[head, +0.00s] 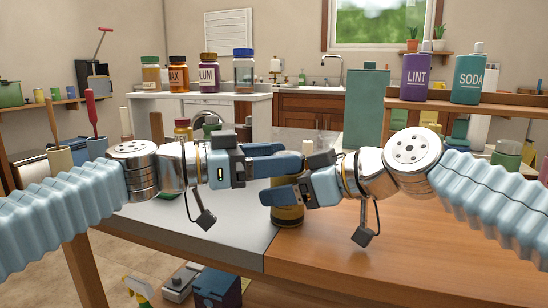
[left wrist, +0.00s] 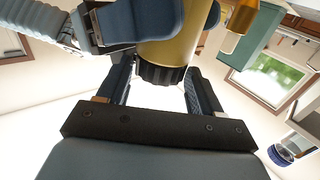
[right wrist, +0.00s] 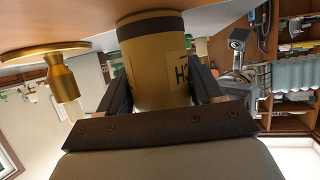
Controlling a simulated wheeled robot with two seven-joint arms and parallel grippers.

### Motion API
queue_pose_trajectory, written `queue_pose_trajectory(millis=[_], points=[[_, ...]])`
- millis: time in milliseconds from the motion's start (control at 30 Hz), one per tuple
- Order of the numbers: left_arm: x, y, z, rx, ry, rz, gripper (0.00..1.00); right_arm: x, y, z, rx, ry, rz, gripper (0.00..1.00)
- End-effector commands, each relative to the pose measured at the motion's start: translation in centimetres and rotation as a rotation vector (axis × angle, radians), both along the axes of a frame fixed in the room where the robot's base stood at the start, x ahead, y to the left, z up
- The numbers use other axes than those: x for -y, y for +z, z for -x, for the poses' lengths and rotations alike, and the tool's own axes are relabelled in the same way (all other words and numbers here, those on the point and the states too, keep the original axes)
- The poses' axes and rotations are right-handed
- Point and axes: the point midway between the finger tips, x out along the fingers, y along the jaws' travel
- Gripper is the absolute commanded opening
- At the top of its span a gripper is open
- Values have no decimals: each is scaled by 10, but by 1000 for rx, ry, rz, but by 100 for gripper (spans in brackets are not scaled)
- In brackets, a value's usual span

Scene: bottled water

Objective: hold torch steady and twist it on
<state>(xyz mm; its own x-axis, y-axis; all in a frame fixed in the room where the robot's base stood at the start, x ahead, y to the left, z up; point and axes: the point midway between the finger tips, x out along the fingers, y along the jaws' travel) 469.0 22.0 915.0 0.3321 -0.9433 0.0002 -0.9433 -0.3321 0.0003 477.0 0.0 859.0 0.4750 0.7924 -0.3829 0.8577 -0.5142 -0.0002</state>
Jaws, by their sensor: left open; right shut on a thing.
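The torch (head: 288,215) is a tan-yellow cylinder with a dark base band, standing upright on the table. Its label shows partly in the right wrist view (right wrist: 150,75). My right gripper (head: 277,196) is shut on the torch's body, one finger on each side. My left gripper (head: 286,160) is open, higher up at the torch's top end. In the left wrist view the dark ridged cap (left wrist: 162,75) lies between its fingers, with gaps visible beside it. In the head view my grippers hide the torch's top.
A brass candle holder (right wrist: 62,80) with a pale candle stands close beside the torch. The wooden tabletop (head: 400,245) is clear at the front right. Bottles stand on a shelf (head: 500,98) at right and a counter (head: 215,96) at the back.

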Motion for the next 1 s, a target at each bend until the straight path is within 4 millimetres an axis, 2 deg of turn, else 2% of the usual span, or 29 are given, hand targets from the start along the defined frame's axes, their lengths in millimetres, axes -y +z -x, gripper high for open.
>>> queue_pose_trajectory(millis=[33, 300, 633, 900, 933, 1000], points=[[0, 0, 0, 0, 0, 0, 62, 0, 0, 0, 0, 0, 0, 39], [0, 0, 0, 0, 0, 0, 24, 0, 0, 0, 0, 0, 0, 39], [1, 0, 4, 0, 132, 0, 23, 0, 0, 0, 1, 0, 0, 39], [1, 0, 3, 0, 138, 0, 23, 0, 0, 0, 0, 0, 0, 39], [1, 0, 3, 0, 138, 0, 57, 0, 0, 0, 0, 0, 0, 39], [1, 0, 3, 0, 138, 0, 65, 0, 0, 0, 0, 0, 0, 39]])
